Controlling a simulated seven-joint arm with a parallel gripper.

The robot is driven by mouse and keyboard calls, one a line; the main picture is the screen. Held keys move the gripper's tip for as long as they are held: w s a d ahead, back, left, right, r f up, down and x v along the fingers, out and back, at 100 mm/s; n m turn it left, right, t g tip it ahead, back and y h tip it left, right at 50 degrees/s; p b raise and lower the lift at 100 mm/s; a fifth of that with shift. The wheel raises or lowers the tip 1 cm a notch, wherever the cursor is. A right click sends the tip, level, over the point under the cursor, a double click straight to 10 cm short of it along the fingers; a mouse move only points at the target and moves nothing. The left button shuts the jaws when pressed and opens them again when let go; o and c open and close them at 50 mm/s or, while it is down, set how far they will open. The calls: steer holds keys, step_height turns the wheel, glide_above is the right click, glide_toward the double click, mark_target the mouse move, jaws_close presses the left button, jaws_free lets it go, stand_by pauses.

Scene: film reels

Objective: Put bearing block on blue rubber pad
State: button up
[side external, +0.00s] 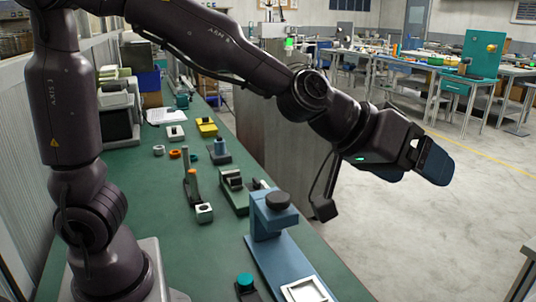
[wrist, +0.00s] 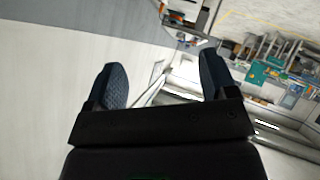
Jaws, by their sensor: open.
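My gripper (side external: 425,174) is raised out past the right side of the green bench, over open floor. In the wrist view my gripper (wrist: 157,62) has its two blue-grey fingers wide apart with nothing between them. A small pale block with a round dark opening (side external: 204,213) stands on the bench near its middle and looks like the bearing block. A similar pale block (side external: 176,132) stands farther back, so I cannot be sure which one it is. I cannot clearly pick out a blue rubber pad. My gripper is far from both blocks.
A blue fixture (side external: 264,252) with a dark knob and a white square frame (side external: 306,291) stand at the bench's front. A green-grey vise (side external: 235,195), an upright orange-handled tool (side external: 191,184) and a yellow block (side external: 207,127) stand behind. Bare green bench (side external: 150,190) lies left of the pale block.

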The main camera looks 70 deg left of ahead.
steer(key=s+a+f+m+g+y, duration=0.1)
steer(key=s+a+g+y, duration=0.3)
steer(key=s+a, duration=1.2)
steer(key=s+g, duration=0.1)
steer(key=s, duration=0.3)
steer(key=shift+s+a+f+m, duration=0.25)
steer(key=shift+s+a+m, duration=0.05)
steer(key=shift+m, duration=0.1)
